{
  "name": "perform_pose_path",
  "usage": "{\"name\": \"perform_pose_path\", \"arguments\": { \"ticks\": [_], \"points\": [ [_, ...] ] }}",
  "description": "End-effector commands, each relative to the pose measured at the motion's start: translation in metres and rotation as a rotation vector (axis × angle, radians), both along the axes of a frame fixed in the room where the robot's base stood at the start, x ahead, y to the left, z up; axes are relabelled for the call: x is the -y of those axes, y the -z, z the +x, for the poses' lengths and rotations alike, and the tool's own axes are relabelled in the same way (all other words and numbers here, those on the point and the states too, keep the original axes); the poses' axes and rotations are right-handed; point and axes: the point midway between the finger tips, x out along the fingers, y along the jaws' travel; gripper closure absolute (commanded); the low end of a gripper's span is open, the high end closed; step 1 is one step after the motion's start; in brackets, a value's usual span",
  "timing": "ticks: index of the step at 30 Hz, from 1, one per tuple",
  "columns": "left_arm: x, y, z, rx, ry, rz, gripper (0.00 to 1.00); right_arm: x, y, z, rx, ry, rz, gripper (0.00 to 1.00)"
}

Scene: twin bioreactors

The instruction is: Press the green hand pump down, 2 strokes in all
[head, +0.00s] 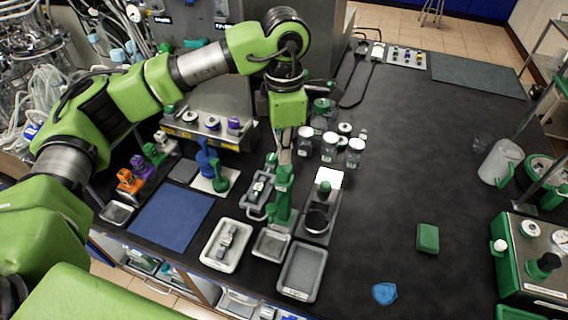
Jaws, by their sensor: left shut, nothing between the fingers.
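The green hand pump (282,206) appears to be the upright green column near the middle of the bench, behind the small grey trays. My left gripper (285,160) comes down from above, shut and empty, with its fingertips right at the top of this green column. Whether the fingertips touch it or hang just above or behind it, I cannot tell. The gripper hides part of the column's top. My right gripper is not in view.
Close right of the pump is a grey stand (321,222) with a green knob and a dark round part. Lidded jars (329,147) stand behind. Grey trays (302,272) lie in front.

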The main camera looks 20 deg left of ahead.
Motion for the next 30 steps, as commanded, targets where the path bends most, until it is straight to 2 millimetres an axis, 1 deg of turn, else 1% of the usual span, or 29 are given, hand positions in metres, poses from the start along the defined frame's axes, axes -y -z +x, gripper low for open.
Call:
{"name": "perform_pose_path", "arguments": {
  "ticks": [14, 30],
  "points": [
    [0.000, 0.002, 0.000, 0.000, 0.000, 0.000, 1.00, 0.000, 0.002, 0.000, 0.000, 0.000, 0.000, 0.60],
    [0.000, 0.024, 0.000, 0.000, 0.000, 0.000, 1.00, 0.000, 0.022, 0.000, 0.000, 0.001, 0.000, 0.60]
  ]
}}
